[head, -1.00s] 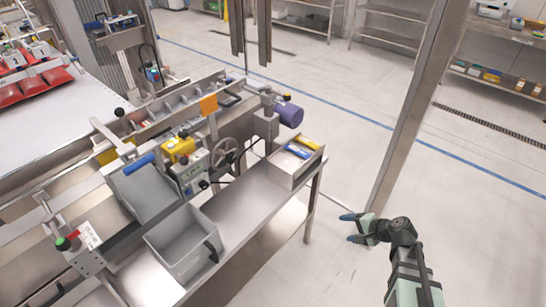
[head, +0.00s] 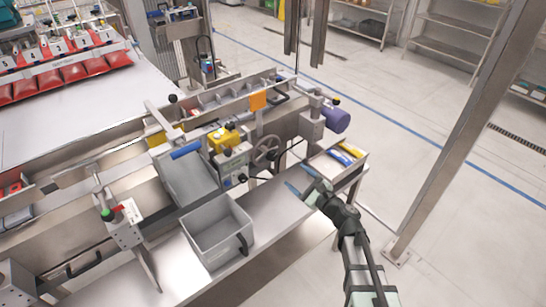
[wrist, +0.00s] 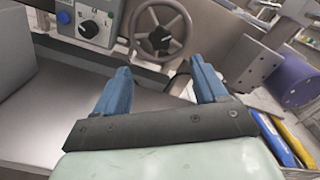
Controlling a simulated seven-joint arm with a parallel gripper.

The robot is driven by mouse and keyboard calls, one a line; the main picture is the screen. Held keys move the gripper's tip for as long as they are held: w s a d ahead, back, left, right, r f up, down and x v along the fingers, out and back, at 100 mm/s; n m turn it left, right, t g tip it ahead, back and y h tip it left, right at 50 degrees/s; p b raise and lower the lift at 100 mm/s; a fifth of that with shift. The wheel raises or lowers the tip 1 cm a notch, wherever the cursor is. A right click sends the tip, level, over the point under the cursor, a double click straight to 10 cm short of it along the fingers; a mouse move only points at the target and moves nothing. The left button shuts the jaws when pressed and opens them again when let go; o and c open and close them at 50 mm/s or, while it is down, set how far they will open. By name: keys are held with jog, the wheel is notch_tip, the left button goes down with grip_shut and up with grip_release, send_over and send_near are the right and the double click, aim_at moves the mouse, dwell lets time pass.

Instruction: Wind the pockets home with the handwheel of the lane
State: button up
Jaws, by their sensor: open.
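The handwheel (head: 266,149) is a grey spoked wheel on the lane's side, right of a control box (head: 234,160). In the wrist view the handwheel (wrist: 161,30) stands beyond my fingertips, with a dark hub, and the control box (wrist: 88,20) with a blue knob is left of it. My gripper (head: 298,181) is open and empty, in front of the handwheel and apart from it. Its two blue fingers (wrist: 158,82) point toward the wheel in the wrist view. The lane's pockets (head: 225,97) form a row of metal compartments behind the wheel.
A grey bin (head: 218,235) stands on the steel bench left of my gripper. A tray (head: 352,171) with blue and yellow items is close on the right. A purple motor (head: 336,119) sticks out at the lane's end. A steel post (head: 455,140) stands at right.

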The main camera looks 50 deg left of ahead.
aim_at(273, 157)
jog(key=a, duration=1.3)
jog(key=shift+a, duration=0.35)
jog(key=shift+c, duration=0.4)
jog(key=c, duration=0.9)
